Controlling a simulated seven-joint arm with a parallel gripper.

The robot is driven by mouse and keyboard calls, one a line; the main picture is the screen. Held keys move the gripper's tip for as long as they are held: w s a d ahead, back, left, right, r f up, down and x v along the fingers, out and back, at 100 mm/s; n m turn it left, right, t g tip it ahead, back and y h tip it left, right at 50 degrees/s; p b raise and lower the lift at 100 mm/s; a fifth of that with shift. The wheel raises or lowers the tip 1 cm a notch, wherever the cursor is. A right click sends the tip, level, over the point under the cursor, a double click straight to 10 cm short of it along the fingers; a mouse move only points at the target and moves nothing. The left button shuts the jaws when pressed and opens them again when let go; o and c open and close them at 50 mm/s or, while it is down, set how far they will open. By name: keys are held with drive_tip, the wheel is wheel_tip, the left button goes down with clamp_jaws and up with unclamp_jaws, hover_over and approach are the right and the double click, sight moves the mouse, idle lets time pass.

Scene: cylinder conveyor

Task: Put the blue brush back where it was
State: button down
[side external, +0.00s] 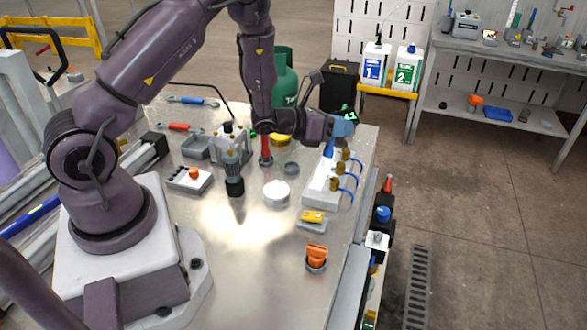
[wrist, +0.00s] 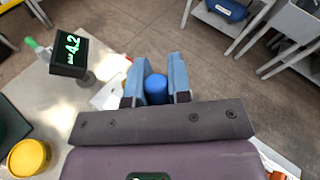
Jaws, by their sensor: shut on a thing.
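My gripper (side external: 344,126) has light blue fingers and reaches over the far right part of the metal table. In the wrist view its fingers (wrist: 156,92) are shut on the blue brush (wrist: 156,84), which shows as a round blue end between them. In the side view the blue brush (side external: 329,148) hangs below the fingers, over the far end of a white block (side external: 316,186) with brass fittings and blue tubes. I cannot tell whether its lower end touches the block. The bristles are not clearly seen.
An orange part (side external: 316,254) in a round holder and a yellow piece on a grey block (side external: 312,224) stand nearer the front. A white round dish (side external: 276,191) lies left of the white block. A green cylinder (side external: 285,75) and a digital display (wrist: 72,48) stand nearby.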

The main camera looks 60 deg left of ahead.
drive_tip(key=s+a+r+n+y, duration=0.1)
drive_tip(key=s+a+n+y, duration=0.5)
drive_tip(key=a+y, duration=0.55)
drive_tip(key=shift+s+d+f+y, duration=0.1)
drive_tip(key=shift+d+f+y, duration=0.25)
drive_tip(key=shift+f, duration=0.9)
drive_tip(key=shift+d+f+y, duration=0.2)
drive_tip(key=shift+f+y, duration=0.15)
drive_tip(key=shift+f, duration=0.85)
drive_tip(key=shift+s+d+f+y, duration=0.1)
drive_tip(key=shift+d+f+y, duration=0.25)
drive_tip(key=shift+f, duration=0.9)
drive_tip(key=shift+f, duration=0.15)
drive_tip(key=c, duration=1.1)
unclamp_jaws()
drive_tip(key=shift+o, duration=0.2)
